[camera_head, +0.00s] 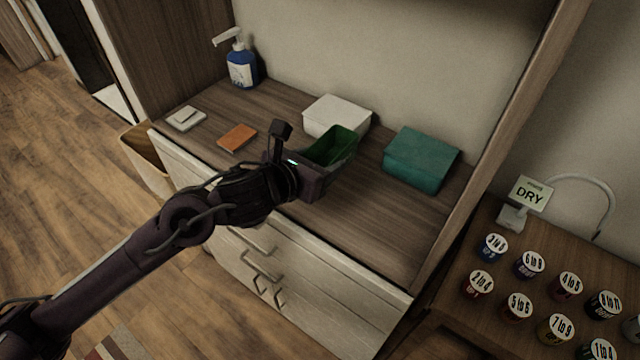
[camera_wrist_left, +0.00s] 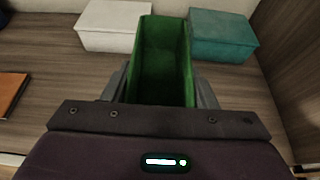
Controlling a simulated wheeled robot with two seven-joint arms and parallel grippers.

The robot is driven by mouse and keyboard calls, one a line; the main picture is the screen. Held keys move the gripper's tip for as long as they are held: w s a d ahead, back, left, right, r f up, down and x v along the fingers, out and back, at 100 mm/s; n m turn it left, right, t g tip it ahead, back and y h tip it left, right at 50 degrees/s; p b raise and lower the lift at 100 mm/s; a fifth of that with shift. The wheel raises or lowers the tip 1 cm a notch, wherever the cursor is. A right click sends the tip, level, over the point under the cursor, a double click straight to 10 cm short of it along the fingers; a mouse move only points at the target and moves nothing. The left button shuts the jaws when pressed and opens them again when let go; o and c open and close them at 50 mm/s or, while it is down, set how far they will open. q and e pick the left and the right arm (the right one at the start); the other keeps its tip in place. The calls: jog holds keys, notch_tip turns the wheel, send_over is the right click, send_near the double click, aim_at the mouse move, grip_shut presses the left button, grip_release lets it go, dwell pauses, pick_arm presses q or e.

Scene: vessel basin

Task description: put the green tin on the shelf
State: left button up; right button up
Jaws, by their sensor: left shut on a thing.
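The green tin (camera_head: 336,147) is an open-topped, box-shaped container above the wooden counter of the cabinet. In the left wrist view the tin (camera_wrist_left: 163,62) stands between the two fingers, its open top facing the camera. My left gripper (camera_head: 318,172) is shut on the tin; in the left wrist view its fingers (camera_wrist_left: 162,88) press on both sides. The tin's lower part is hidden by the gripper, so I cannot tell whether it touches the counter. My right gripper is not in view. The wooden surface behind the drawers (camera_head: 365,215) is the only shelf-like surface I see.
A white box (camera_head: 337,117) stands behind the tin and a teal box (camera_head: 421,159) to its right. A blue pump bottle (camera_head: 241,68), an orange notebook (camera_head: 237,137) and a small white item (camera_head: 186,118) are at left. Several labelled tins (camera_head: 529,264) stand on the right table.

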pick_arm(q)
notch_tip(320, 180, down, 6)
jog(key=shift+f, duration=0.15)
dwell(0.3)
jog(key=shift+f, duration=0.2)
jog(key=o, duration=1)
